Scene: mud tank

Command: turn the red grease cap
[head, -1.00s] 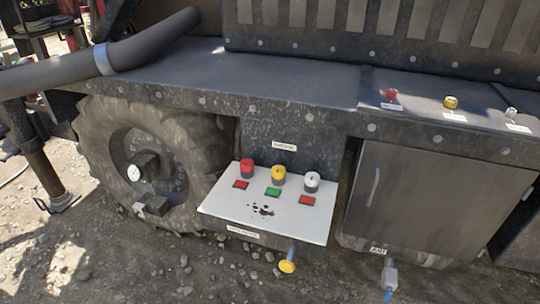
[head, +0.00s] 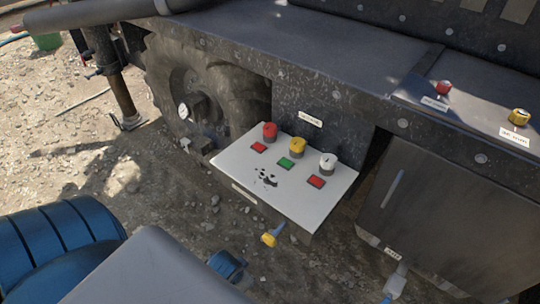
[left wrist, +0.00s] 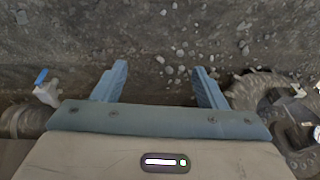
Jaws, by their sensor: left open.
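A red cap (head: 270,131) stands on a white sloping panel (head: 238,158), in a row with a yellow cap (head: 297,147) and a white cap (head: 328,163). Another red cap (head: 443,88) sits on the dark ledge at the right, by a yellow one (head: 519,116). The labels are too small to read. My left gripper (left wrist: 158,86) is open and empty in the left wrist view, its blue fingers apart above gravel. In the head view my left arm is at the lower left, in front of and below the panel, apart from the caps. My right gripper is not in view.
A big tyre with a gauge (head: 183,111) is left of the panel.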

